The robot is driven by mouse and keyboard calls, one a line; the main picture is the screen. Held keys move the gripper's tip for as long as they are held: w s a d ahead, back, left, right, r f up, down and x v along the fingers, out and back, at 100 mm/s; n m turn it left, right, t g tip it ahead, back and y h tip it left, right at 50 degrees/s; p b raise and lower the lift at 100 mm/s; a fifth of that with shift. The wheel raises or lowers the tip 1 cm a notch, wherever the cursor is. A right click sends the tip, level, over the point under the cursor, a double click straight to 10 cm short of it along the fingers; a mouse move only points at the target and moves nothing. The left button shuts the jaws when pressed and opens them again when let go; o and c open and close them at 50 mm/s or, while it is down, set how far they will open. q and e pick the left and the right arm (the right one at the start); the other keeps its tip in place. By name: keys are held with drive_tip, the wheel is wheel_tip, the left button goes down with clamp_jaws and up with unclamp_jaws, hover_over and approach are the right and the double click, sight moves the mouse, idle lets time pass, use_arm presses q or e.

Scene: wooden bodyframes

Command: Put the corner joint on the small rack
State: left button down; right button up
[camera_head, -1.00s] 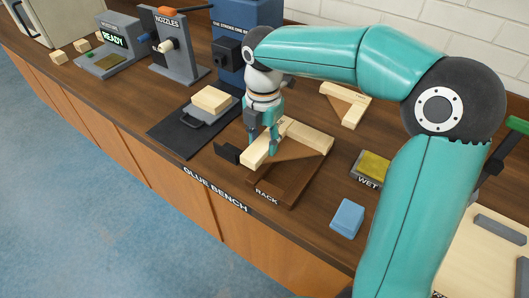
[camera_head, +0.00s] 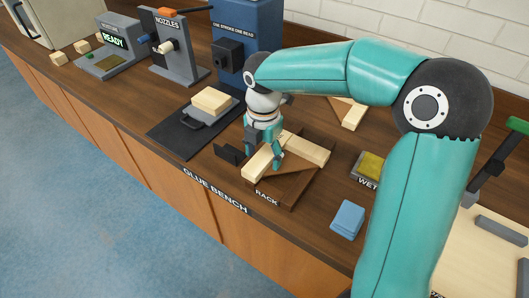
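The corner joint (camera_head: 308,149), two pale wooden bars meeting in an L, lies on the small dark brown rack (camera_head: 290,188) labelled RACK at the bench's front. Its near bar points toward the front edge. My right gripper (camera_head: 263,158) is over this near bar, one teal finger on each side. The fingers look spread a little wider than the bar, so it appears open around it. Exact finger contact is too small to see. My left gripper is not in view.
A black upright plate (camera_head: 228,154) stands left of the rack. A dark mat (camera_head: 178,137) bears a grey fixture with a wood block (camera_head: 211,100). Right are a blue cloth (camera_head: 347,219) and a yellow WET pad (camera_head: 371,166). Another wooden frame piece (camera_head: 350,114) lies behind, partly hidden by my arm.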

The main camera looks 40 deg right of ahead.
drive_tip(key=shift+r, duration=0.1)
wheel_tip(320, 180, up, 12)
drive_tip(key=p, duration=0.1)
idle(0.4)
idle(0.5)
